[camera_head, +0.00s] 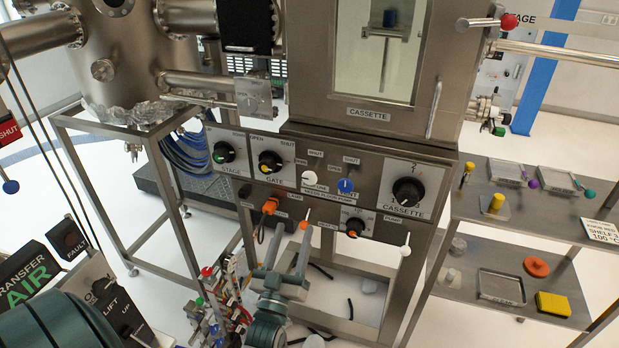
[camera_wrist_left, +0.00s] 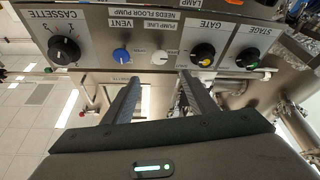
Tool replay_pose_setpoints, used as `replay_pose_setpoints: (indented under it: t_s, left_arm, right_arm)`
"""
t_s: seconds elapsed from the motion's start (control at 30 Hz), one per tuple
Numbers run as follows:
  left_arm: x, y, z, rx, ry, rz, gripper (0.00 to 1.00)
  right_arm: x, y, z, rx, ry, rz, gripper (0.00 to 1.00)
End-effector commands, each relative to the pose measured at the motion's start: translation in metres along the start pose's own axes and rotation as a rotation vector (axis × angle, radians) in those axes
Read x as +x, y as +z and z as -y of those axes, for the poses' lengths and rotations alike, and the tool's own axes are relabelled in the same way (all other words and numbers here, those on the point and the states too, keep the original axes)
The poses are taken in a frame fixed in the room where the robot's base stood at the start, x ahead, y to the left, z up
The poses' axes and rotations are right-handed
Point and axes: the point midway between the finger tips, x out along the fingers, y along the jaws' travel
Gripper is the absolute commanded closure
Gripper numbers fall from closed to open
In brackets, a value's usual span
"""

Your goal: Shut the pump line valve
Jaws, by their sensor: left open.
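The pump line valve is a small white knob (camera_head: 309,178) on the front panel, between the gate knob (camera_head: 269,161) and the blue vent knob (camera_head: 345,186). Open and shut marks are printed around it; its exact setting is too small to tell. My left gripper (camera_head: 288,243) is open and empty, below the knob in the head view and apart from it. In the left wrist view, which shows the panel upside down, the white knob (camera_wrist_left: 159,58) lies just beyond the gap between the two fingers (camera_wrist_left: 158,79). My right gripper is out of view.
The stage knob (camera_head: 223,152) and large cassette knob (camera_head: 408,191) sit on the same panel. Below are an orange lamp switch (camera_head: 270,205) and small toggles. A metal shelf (camera_head: 475,225) with loose parts stands at the right.

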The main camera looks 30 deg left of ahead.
Motion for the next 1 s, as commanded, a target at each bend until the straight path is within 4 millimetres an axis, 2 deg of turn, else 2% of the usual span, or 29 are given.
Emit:
replay_pose_setpoints:
  t_s: [0.27, 0.47, 0.67, 1.0]
  left_arm:
    - [0.001, 0.001, 0.0, 0.0, 0.0, 0.003, 0.48]
    - [0.011, 0.001, -0.001, 0.0, 0.001, 0.003, 0.48]
    - [0.035, -0.001, -0.001, 0.001, 0.001, 0.002, 0.48]
    - [0.096, -0.001, -0.001, 0.002, 0.001, 0.003, 0.48]
  right_arm:
    - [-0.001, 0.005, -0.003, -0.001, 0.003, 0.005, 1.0]
    - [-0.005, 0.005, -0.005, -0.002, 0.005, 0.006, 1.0]
    - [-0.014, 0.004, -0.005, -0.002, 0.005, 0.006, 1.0]
    - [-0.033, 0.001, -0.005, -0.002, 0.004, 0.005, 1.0]
